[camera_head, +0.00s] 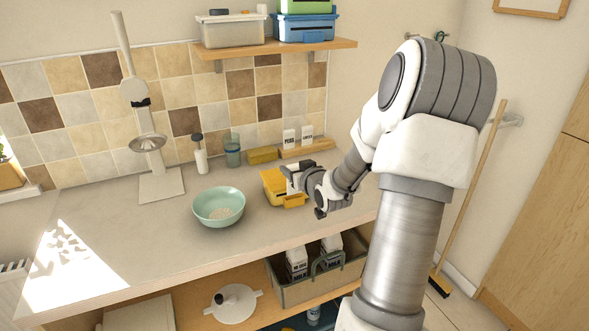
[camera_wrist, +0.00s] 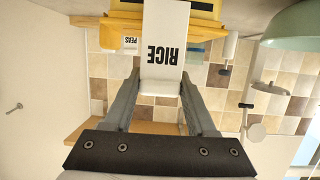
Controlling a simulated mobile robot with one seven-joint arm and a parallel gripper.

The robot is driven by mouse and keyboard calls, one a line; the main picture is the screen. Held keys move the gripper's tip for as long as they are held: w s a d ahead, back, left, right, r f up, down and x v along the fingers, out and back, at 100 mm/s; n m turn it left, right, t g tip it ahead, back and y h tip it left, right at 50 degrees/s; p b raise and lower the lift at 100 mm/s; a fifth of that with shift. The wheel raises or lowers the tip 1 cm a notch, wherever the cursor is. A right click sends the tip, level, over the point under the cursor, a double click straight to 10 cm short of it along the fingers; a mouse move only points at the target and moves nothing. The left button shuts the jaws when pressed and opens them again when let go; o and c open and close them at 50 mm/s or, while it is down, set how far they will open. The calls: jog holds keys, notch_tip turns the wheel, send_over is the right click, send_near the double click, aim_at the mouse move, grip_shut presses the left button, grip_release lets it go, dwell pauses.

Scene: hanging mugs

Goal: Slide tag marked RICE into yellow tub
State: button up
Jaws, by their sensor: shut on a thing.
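The white tag marked RICE (camera_wrist: 165,45) is between my gripper's fingers (camera_wrist: 160,82) in the wrist view, its lettering upside down. My gripper (camera_head: 296,180) is shut on it at one end. The yellow tub (camera_head: 272,184) stands on the counter at the end of my arm in the head view. In the wrist view the tub (camera_wrist: 110,30) fills the top edge, with the tag overlapping its front. A dark strip shows on the tub there. Whether the tag touches the tub or sits in a holder, I cannot tell.
A green bowl (camera_head: 219,208) with pale contents stands left of the tub. Behind are a wooden rack (camera_head: 308,149) with two white tags, a yellow box (camera_head: 263,155), a jar (camera_head: 233,152) and a bottle (camera_head: 200,158). A shelf (camera_head: 280,48) hangs above.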

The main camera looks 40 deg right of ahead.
aim_at(294, 194)
jog(key=shift+f+b, duration=1.85)
jog(key=shift+f, duration=0.1)
jog(key=o, duration=1.4)
jog(key=shift+r, duration=0.1)
jog(key=shift+b+v, duration=2.3)
jog(key=shift+v, duration=6.3)
jog(key=shift+a, duration=0.1)
